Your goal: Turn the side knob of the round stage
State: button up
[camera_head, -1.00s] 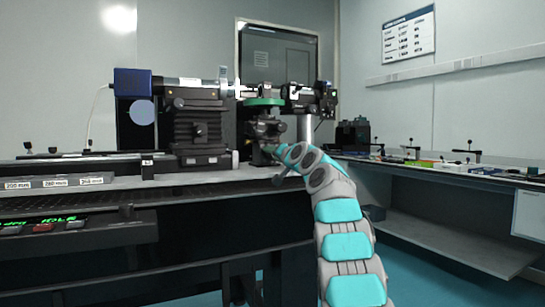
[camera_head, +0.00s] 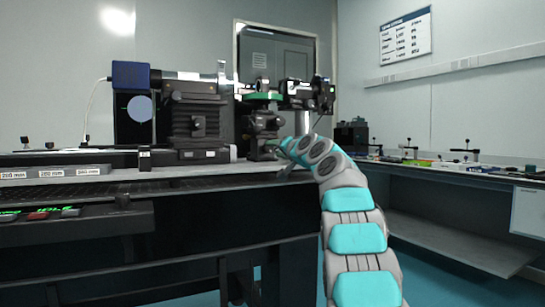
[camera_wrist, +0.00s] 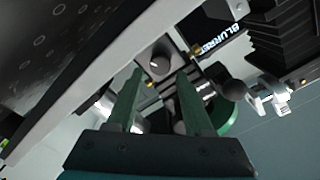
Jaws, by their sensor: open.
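The round stage has a green ring (camera_head: 262,96) on a dark mount (camera_head: 262,125) in the head view, near the end of the left table. In the wrist view the green ring (camera_wrist: 226,118) shows partly behind my right finger. A grey round knob (camera_wrist: 160,57) lies just beyond and between my fingertips; it looks like the side knob, but I cannot tell for sure. Another dark round knob (camera_wrist: 233,90) is to the right. My gripper (camera_wrist: 160,75) is open with nothing held. In the head view my arm hides most of the gripper, close to the mount.
A dark stage stack (camera_head: 196,125) and a blue box (camera_head: 130,75) stand left of the round stage on the table (camera_head: 200,172). Dark optics (camera_head: 305,92) are close on the right. A side bench (camera_head: 450,180) with small items runs along the right wall.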

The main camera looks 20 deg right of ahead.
jog(key=shift+s+d+b, duration=0.1)
jog(key=shift+s+b, duration=0.5)
jog(key=shift+s, duration=1.2)
